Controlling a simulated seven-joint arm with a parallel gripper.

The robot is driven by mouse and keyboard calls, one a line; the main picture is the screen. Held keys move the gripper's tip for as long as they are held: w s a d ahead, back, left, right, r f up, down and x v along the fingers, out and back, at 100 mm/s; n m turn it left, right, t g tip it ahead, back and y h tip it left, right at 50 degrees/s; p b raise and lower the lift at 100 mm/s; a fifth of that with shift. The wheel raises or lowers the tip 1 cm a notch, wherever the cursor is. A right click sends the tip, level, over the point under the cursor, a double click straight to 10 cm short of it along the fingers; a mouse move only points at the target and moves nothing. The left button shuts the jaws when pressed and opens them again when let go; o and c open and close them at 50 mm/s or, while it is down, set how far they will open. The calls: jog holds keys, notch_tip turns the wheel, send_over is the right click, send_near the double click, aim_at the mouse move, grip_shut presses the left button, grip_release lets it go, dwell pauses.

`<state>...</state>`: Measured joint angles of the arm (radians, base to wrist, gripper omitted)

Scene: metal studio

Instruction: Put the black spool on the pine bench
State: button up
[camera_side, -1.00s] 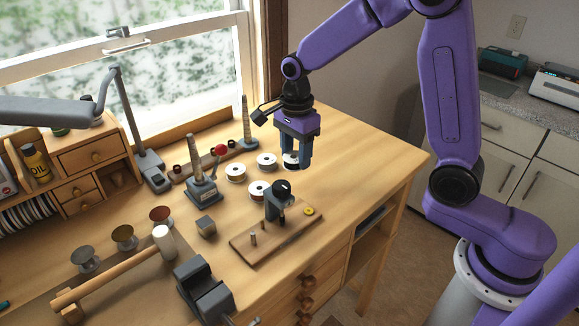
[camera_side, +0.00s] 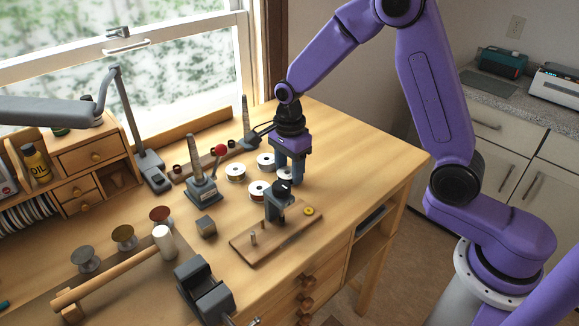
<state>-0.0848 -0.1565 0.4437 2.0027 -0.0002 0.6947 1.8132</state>
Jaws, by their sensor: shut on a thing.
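A grey stand on a wooden board (camera_side: 262,247) is close in front of the gripper. A grey post with a red-knobbed lever (camera_side: 203,190) stands left, with a small grey block (camera_side: 206,227) nearby. A mallet (camera_side: 163,240) lies front left. The bench's right side is clear.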

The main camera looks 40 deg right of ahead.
jog(key=o, duration=1.1)
notch_tip(320, 180, up, 12)
jog(key=shift+r, duration=0.15)
jog(key=s+d+f+n, duration=0.1)
jog(key=s+n, duration=0.9)
jog(key=s+d+f+n, duration=0.1)
jog(key=s+n, duration=0.9)
jog(key=s+d+f+n, duration=0.1)
jog(key=s+d+n, duration=0.1)
jog(key=s+n, duration=0.8)
jog(key=shift+s+f+n, duration=0.1)
jog(key=shift+f+n, duration=0.2)
